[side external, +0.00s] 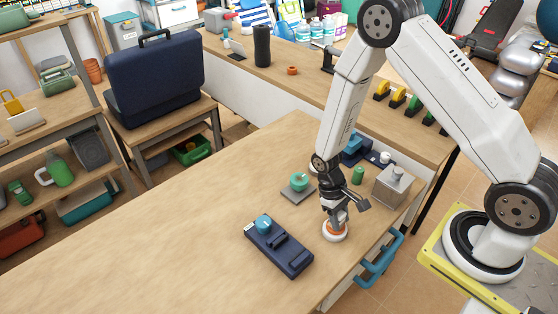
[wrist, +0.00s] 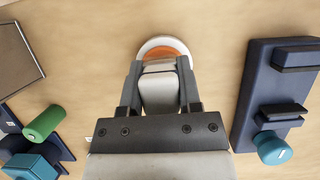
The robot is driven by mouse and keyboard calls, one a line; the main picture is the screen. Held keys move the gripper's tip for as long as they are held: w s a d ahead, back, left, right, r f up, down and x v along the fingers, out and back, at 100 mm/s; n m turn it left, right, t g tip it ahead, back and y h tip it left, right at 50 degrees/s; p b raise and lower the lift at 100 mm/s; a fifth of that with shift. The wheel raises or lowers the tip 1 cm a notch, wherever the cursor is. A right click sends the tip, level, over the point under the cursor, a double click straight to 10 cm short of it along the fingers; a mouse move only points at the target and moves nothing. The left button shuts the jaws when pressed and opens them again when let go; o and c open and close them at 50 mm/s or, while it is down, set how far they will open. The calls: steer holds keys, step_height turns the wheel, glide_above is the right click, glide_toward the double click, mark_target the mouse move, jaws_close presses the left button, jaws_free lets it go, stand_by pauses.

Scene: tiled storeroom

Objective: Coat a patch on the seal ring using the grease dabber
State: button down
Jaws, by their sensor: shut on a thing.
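My gripper (side external: 336,208) points down near the table's front edge, its fingers shut on a pale grey block-like handle (wrist: 160,92). Below the handle is a round orange piece with a white rim (side external: 335,233), also visible beyond the fingertips in the wrist view (wrist: 165,46). Together they look like the grease dabber, low at the table; whether the white base touches the wood I cannot tell. A teal round piece (side external: 299,181), possibly the seal ring, sits on a grey square plate (side external: 291,195) behind and left of my gripper. The wrist view does not show it.
A navy block with a teal knob (side external: 263,223) lies left of my gripper. A metal box (side external: 388,187), a green cylinder (side external: 358,175) and a navy fixture (side external: 352,156) stand to the right and behind. The table's left part is clear.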

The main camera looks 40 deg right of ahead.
steer(key=shift+d, duration=1.4)
steer(key=shift+a, duration=2.8)
steer(key=shift+a+r, duration=0.15)
steer(key=shift+r, duration=0.1)
step_height(320, 180, up, 8)
steer(key=shift+f, duration=0.2)
steer(key=shift+f, duration=0.15)
